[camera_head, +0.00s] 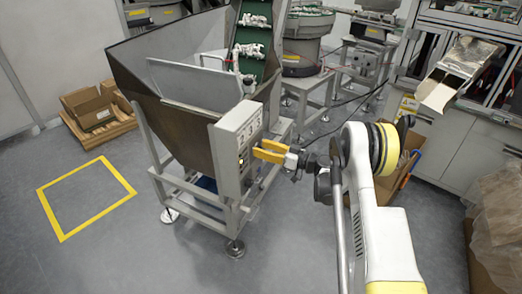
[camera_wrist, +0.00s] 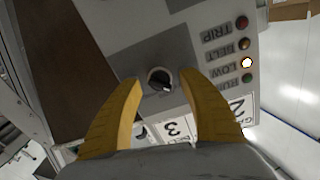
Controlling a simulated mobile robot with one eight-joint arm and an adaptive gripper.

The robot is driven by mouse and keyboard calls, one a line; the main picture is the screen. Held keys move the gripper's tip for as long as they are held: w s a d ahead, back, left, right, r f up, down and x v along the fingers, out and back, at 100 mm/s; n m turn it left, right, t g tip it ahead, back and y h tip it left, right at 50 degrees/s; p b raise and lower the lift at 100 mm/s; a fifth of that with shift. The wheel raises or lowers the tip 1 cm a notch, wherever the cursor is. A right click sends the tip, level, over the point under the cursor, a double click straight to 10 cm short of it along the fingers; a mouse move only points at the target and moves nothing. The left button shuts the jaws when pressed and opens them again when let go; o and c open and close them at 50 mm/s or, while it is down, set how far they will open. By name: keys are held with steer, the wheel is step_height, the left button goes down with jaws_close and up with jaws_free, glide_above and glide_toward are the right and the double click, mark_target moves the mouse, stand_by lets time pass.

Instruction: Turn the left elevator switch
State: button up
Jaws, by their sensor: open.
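A grey control box (camera_head: 232,140) is mounted on the side of the elevator's hopper. In the wrist view, its panel (camera_wrist: 205,25) carries a round black rotary switch (camera_wrist: 160,80) with a pale pointer mark. My gripper (camera_wrist: 161,77) is open, with one yellow finger on each side of this switch. A gap shows beside the switch, and contact cannot be told. Another dark, partly hidden shape (camera_wrist: 140,132) lies lower, beside the label marked 3. In the head view, my gripper (camera_head: 258,151) is at the box's right side, and the switches cannot be made out.
A yellow floor outline (camera_head: 62,238) at left encloses bare floor. Cardboard boxes (camera_head: 95,108) lie farther back.

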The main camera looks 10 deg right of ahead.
jaws_close()
steer(key=shift+m, duration=0.4)
steer(key=m, duration=0.8)
steer(key=shift+m, duration=0.3)
steer(key=m, duration=0.4)
steer(key=shift+w, duration=0.1)
steer(key=m, duration=0.4)
steer(key=shift+m, duration=0.4)
